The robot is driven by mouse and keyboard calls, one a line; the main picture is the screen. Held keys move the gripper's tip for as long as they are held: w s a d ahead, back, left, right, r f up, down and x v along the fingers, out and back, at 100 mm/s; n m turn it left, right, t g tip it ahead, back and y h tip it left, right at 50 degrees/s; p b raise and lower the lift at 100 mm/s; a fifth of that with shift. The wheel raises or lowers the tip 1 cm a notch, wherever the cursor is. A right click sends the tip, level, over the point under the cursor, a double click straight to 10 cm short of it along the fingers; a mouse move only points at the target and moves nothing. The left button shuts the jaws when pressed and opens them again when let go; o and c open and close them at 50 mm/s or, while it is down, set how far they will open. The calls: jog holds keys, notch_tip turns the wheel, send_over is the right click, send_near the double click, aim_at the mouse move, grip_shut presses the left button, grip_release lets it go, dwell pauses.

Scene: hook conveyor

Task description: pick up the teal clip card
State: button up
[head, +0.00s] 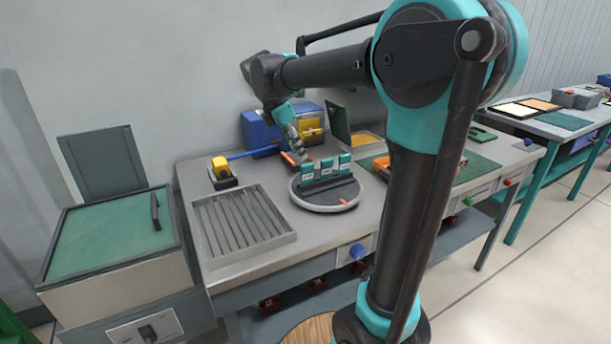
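Teal clip cards (326,168) stand upright side by side in a dark holder on a round grey turntable (318,207). They have small white labels, and I cannot tell which single card is meant. My gripper (301,153) points down just behind and above the left end of the card row. Its fingers are small and partly blend with the things behind, so I cannot tell whether they are open or touch a card. No card is visibly lifted.
A slatted grey tray (240,227) lies left of the turntable. A yellow-and-black block (221,172) and blue bins (262,133) stand behind. A green-topped box (112,233) is at far left. My arm hides part of the bench's right side.

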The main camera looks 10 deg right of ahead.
aim_at(305, 165)
jog(key=x, duration=0.9)
jog(key=shift+f, duration=0.2)
jog(key=shift+c, duration=0.5)
grip_shut()
